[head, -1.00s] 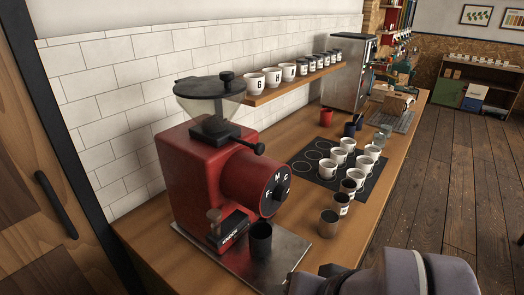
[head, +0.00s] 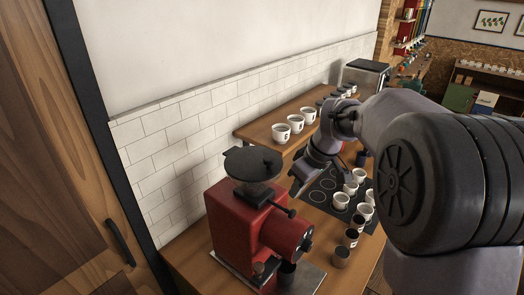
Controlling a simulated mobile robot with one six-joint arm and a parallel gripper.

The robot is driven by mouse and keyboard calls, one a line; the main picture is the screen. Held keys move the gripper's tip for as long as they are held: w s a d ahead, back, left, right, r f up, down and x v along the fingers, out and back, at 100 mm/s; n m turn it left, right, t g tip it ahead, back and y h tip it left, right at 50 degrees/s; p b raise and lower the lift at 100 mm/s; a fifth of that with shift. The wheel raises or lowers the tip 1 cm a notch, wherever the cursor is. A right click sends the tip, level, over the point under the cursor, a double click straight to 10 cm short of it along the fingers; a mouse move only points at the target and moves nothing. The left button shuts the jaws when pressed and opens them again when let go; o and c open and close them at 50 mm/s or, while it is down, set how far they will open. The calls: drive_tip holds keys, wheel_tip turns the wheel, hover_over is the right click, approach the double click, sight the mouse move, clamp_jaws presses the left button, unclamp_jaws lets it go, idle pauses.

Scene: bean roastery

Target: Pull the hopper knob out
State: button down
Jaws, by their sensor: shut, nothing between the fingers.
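The red grinder (head: 232,225) stands on the counter with a dark-lidded hopper (head: 254,165) on top. The hopper knob (head: 291,213) is a small black ball on a short rod, sticking out to the right below the hopper. My gripper (head: 295,190) is just above and behind the knob in the picture, pointing down toward it. The fingers look shut and empty. They are small and dark here, and I cannot tell whether they touch the knob.
White cups (head: 296,123) stand on a wooden shelf (head: 262,130) behind my gripper. More cups stand on a black mat (head: 318,197) to the right. A dark cup (head: 287,271) sits under the grinder. My arm covers much of the right side.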

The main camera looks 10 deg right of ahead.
drive_tip(key=shift+w+d+n+p, duration=0.25)
drive_tip(key=shift+w+n+p, duration=0.4)
drive_tip(key=shift+w, duration=0.55)
hover_over(284, 216)
wheel_tip(284, 216, down, 10)
drive_tip(key=shift+a+r, duration=0.15)
drive_tip(key=shift+r, duration=0.1)
